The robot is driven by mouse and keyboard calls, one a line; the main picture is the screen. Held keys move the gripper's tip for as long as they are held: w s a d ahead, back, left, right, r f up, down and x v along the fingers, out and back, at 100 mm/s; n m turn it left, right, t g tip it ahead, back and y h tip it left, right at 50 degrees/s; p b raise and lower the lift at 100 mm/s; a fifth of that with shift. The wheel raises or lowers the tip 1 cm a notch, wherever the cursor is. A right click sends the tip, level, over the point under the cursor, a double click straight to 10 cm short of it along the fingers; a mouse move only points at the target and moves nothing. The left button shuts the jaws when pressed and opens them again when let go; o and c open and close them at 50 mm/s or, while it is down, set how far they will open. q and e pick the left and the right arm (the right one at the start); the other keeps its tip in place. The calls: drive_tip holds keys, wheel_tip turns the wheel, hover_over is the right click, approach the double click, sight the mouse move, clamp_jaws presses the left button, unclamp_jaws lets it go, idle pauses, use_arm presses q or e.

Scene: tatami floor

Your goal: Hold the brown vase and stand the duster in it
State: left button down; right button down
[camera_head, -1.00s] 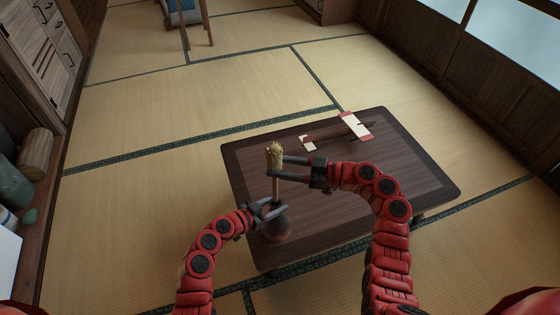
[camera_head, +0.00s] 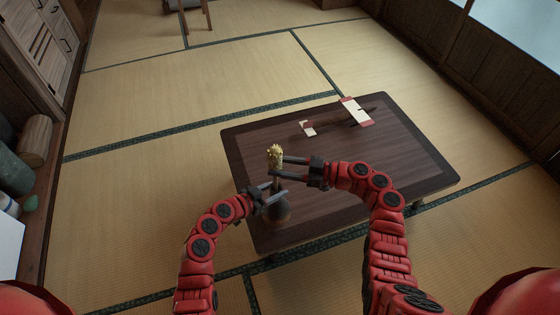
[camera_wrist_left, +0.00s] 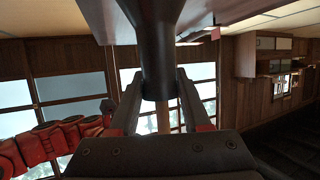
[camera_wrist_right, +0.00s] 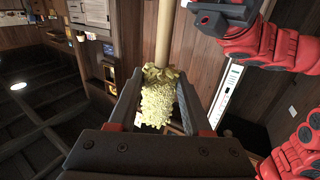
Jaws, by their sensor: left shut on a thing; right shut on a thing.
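The brown vase (camera_head: 281,214) stands upright over the near left part of the low table. My left gripper (camera_head: 272,192) is shut on its narrow neck; in the left wrist view the dark vase (camera_wrist_left: 155,45) shows between the fingers. The duster has a fluffy yellow head (camera_head: 275,152) and a pale straight handle (camera_wrist_right: 164,30). My right gripper (camera_head: 284,168) is shut on the duster just at its head, above the vase. The handle points down, and its lower end is hidden in the vase mouth. Whether the vase touches the table cannot be told.
The dark wooden table (camera_head: 350,175) is mostly clear.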

sight(280, 188)
drive_tip(key=shift+f, duration=3.9)
drive_tip(key=shift+c, duration=1.3)
unclamp_jaws()
drive_tip(key=shift+d, duration=0.1)
drive_tip(key=v, duration=0.7)
drive_tip(key=shift+d, duration=0.4)
drive_tip(key=shift+s, duration=0.1)
